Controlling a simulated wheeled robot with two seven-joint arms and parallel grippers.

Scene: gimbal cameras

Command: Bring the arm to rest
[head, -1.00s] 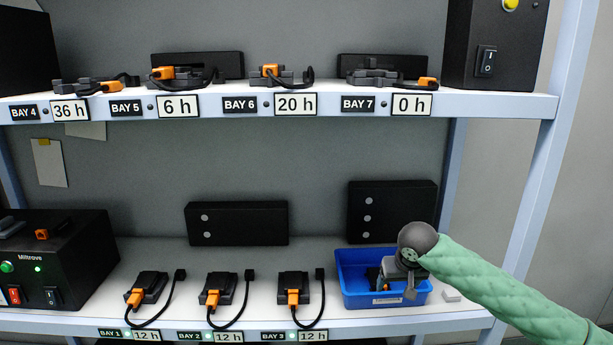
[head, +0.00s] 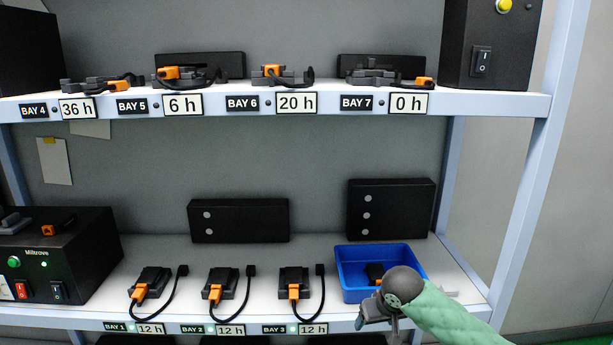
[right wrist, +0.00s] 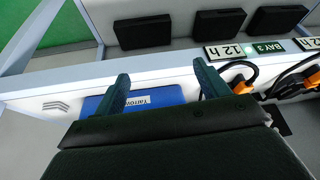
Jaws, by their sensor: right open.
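My right gripper (head: 376,312) is in front of the lower shelf's front edge, just before the blue bin (head: 408,255). In the right wrist view the right gripper (right wrist: 163,80) has its two fingers wide apart with nothing between them. The blue bin also shows beyond the fingers there (right wrist: 168,96), with a white label on its front. A dark and orange item (head: 375,271) lies in the bin, partly hidden by my gripper. My right arm, in a green sleeve, comes in from the lower right. My left gripper is not in view.
The lower shelf bears battery packs with orange plugs at Bay 1 (head: 150,283), Bay 2 (head: 221,286) and Bay 3 (head: 294,282). A black power unit (head: 60,255) stands at the left. The upper shelf (head: 300,105) holds Bays 4 to 7. A shelf post (head: 525,180) rises at right.

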